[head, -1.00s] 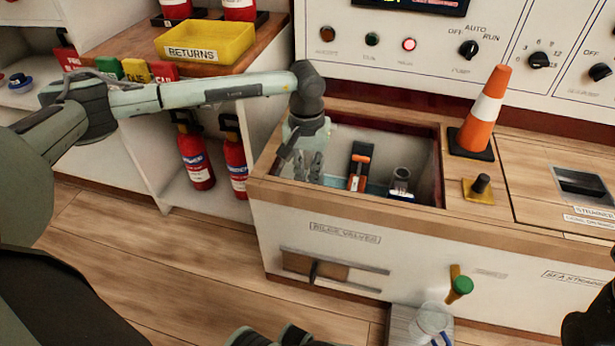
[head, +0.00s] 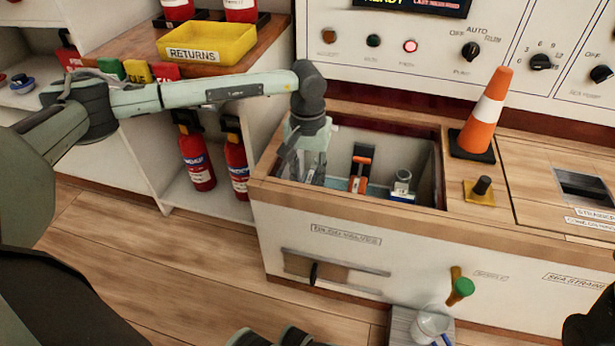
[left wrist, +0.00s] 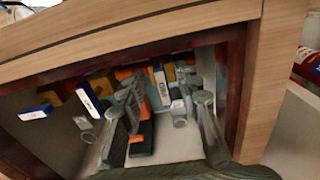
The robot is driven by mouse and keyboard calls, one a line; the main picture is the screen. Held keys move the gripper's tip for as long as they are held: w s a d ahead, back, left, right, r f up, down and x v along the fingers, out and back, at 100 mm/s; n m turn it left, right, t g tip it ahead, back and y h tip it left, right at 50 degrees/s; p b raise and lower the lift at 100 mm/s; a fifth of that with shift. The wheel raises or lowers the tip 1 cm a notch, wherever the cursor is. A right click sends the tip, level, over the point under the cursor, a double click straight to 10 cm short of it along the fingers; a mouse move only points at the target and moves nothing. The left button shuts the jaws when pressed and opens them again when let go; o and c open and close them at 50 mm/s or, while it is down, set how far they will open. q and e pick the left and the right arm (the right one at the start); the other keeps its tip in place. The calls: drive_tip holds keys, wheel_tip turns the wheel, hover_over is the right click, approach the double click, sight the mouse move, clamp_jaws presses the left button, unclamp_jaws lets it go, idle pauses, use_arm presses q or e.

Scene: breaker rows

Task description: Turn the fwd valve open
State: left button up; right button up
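My left gripper (head: 305,165) reaches down into the left part of the open bilge valve well (head: 430,160). In the left wrist view the fingers (left wrist: 165,95) are apart, with no object clearly held. A black and orange handled piece (head: 361,170) stands in the well, right of my gripper; black and orange parts (left wrist: 142,130) show between the fingers in the left wrist view. A grey cylinder fitting (head: 402,182) with a white and blue tag is farther right. I cannot read which valve is the fwd one. My right gripper is not clearly in view.
The well's wooden rim (head: 330,195) surrounds my left gripper closely. An orange cone (head: 487,112) and a yellow-based knob (head: 480,190) stand right of the well. A yellow returns tray (head: 207,45) and fire extinguishers (head: 236,160) are to the left.

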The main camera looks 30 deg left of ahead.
use_arm(q)
wheel_tip(320, 180, up, 12)
idle(0.4)
drive_tip(key=shift+f, duration=0.15)
